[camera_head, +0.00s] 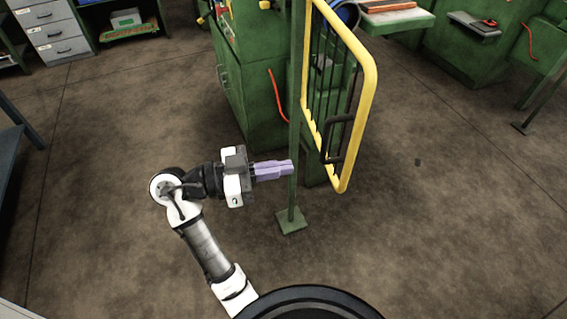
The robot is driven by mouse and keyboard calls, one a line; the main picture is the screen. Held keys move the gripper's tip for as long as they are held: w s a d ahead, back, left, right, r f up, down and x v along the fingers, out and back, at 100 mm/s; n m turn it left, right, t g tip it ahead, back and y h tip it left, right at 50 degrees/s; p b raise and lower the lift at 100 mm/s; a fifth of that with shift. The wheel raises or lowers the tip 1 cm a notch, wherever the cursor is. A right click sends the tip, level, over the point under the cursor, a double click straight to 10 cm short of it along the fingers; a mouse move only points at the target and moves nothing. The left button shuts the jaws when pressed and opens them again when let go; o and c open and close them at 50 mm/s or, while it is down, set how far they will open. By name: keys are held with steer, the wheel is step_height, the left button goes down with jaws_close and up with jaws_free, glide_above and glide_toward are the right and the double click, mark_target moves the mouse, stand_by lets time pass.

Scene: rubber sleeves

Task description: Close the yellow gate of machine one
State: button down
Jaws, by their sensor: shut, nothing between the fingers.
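The yellow gate (368,100) is a yellow tube frame with dark bars and a black handle (335,140). It stands swung out to the right of a green post (294,120) in front of a green machine (252,75). My gripper (291,168), with purple fingers, is shut and empty. Its tips point right and reach the green post in the picture, left of the gate. I cannot tell whether they touch the post. The gate's far side and hinges are partly hidden.
The post's square foot (291,220) stands on the brown floor. A grey drawer cabinet (52,30) and a shelf are at the back left. More green machines (470,45) stand at the back right. The floor right of the gate is mostly clear.

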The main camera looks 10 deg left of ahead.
mark_target(348, 157)
steer(key=p+x, duration=0.4)
steer(key=x, duration=0.7)
steer(key=shift+r, duration=0.1)
steer(key=shift+w, duration=0.1)
